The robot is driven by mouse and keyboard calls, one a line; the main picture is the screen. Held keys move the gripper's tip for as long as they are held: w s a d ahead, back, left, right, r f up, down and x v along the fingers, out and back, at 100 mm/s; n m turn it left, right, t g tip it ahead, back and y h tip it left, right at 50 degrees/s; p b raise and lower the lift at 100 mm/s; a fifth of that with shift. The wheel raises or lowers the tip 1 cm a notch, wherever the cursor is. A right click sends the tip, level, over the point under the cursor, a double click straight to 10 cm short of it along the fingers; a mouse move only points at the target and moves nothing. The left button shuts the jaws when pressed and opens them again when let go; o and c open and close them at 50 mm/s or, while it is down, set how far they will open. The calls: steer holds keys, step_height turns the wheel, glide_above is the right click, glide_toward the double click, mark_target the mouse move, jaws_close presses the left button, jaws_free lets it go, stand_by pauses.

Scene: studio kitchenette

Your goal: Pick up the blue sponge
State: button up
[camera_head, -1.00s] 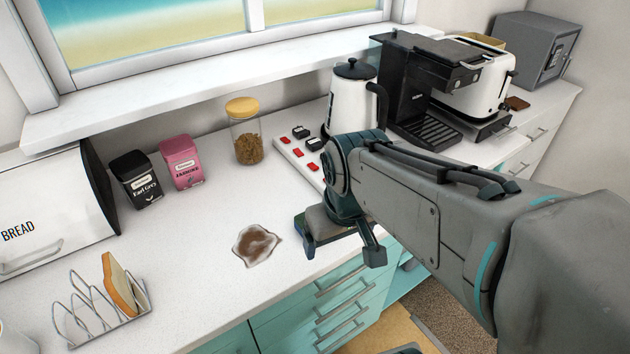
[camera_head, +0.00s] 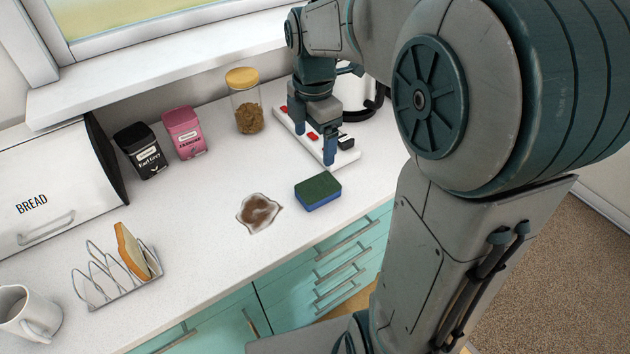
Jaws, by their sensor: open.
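The blue sponge (camera_head: 318,193) has a dark green top and blue sides. The sponge is in full view.
The switch panel (camera_head: 350,157), a glass jar (camera_head: 245,104) and a partly hidden kettle (camera_head: 352,92) stand behind. A toast rack (camera_head: 105,280) and mug (camera_head: 30,315) are at left. The counter between is clear.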

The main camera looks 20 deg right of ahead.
glide_above(318, 186)
steer(key=f, duration=0.8)
steer(key=shift+a, duration=0.4)
steer(key=shift+d+f+p, duration=0.15)
steer(key=shift+d+f, duration=0.05)
steer(key=shift+f, duration=1.15)
steer(key=shift+d+f+p, duration=0.15)
steer(key=shift+d+f, duration=0.05)
steer(key=shift+f, duration=1.15)
steer(key=c, duration=1.1)
